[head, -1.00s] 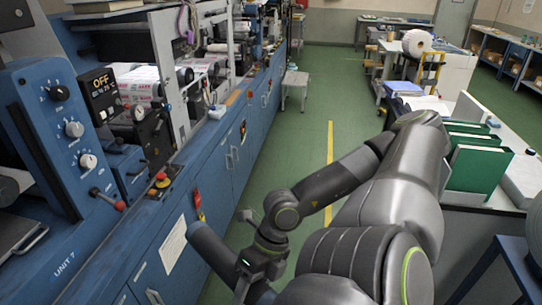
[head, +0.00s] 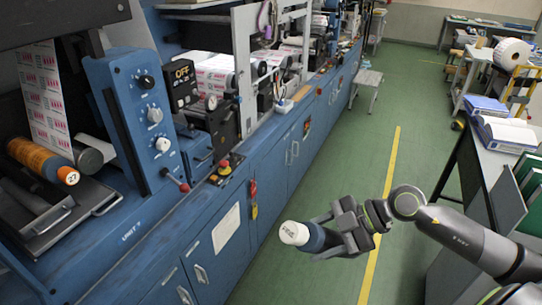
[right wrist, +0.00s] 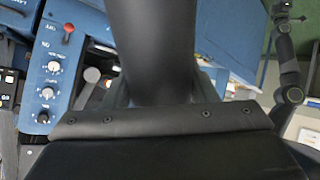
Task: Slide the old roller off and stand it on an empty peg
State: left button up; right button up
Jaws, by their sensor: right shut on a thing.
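My right gripper (head: 345,230) is shut around a dark blue roller with a white end (head: 294,233). It holds the roller tilted, clear of the machine, over the floor beside the cabinets. In the right wrist view the roller is a dark cylinder (right wrist: 152,50) running away from my gripper; its far end is out of frame. An orange roller (head: 42,160) marked 27 is at the machine's left end, by a printed web. No empty peg can be made out. In the right wrist view an arm, probably my left, shows at the upper right; its small gripper end (right wrist: 289,17) is unclear.
The blue machine (head: 150,235) with its knob panel (head: 146,110) and red-tipped lever (head: 184,187) lines the left. Green floor (head: 330,165) is free in the middle. A bench with binders (head: 507,133) stands at the right, a stool (head: 367,85) farther back.

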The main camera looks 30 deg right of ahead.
jog(key=w+a+r+m+t+y+b, duration=0.3)
jog(key=w+a+r+m+t, duration=0.3)
jog(key=w+r+m+t, duration=0.2)
jog(key=shift+w+a+r+y, duration=0.15)
jog(key=shift+w+r+y, duration=0.15)
jog(key=shift+w+r, duration=0.85)
